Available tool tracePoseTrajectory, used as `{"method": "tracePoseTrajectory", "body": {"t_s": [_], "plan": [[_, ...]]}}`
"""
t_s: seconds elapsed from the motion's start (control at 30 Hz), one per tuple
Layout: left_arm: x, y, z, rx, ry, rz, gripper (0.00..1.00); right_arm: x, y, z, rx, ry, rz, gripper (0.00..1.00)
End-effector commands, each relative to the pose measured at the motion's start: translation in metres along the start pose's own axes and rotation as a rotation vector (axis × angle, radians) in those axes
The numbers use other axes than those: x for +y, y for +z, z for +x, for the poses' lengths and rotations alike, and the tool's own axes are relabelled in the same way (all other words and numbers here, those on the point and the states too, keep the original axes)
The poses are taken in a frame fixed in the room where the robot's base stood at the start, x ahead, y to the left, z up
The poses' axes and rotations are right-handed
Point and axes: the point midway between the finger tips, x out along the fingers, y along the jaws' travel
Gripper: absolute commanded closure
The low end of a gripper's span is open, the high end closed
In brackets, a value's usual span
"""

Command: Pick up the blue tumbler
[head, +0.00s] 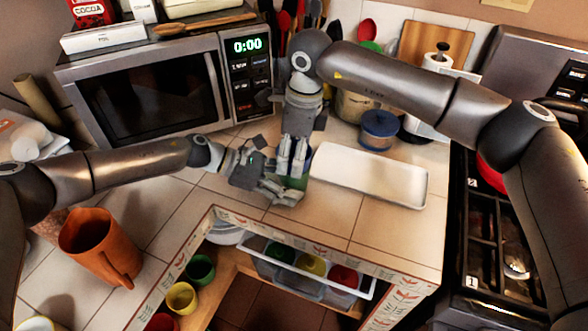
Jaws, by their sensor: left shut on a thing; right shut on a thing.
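The blue tumbler (307,153) is at the counter's middle, in front of the microwave, mostly hidden by my grippers. My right gripper (291,166) points down from above and is shut on it. A green tumbler (292,183) shows just below the blue one, close against it. My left gripper (283,183) reaches in from the left, lower down, and is shut on the green tumbler. Whether the blue tumbler sits inside the green one is hidden by the fingers.
A white tray (365,190) lies right of the grippers. A blue-lidded jar (379,131) stands behind it. The microwave (160,90) is behind left. An orange pitcher (95,245) stands at left. Below the counter edge, an open bin (300,268) and shelf hold coloured cups.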

Motion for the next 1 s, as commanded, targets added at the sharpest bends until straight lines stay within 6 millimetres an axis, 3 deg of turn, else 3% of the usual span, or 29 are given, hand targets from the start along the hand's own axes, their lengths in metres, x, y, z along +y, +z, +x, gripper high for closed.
{"method": "tracePoseTrajectory", "body": {"t_s": [0.1, 0.37, 0.8, 1.0], "plan": [[0.0, 0.0, 0.0, 0.0, 0.0, 0.001, 0.55, 0.0, 0.0, 0.0, -0.001, -0.001, 0.0, 0.64], [0.0, 0.0, 0.0, 0.0, 0.0, 0.001, 0.55, -0.001, 0.001, -0.006, -0.002, -0.002, 0.0, 0.64], [0.0, 0.0, 0.0, 0.0, 0.0, 0.0, 0.55, 0.0, 0.011, -0.084, -0.001, -0.002, -0.001, 0.64], [0.0, 0.0, 0.0, 0.0, 0.0, 0.0, 0.55, 0.0, 0.012, -0.099, -0.001, 0.0, 0.0, 0.64]]}}
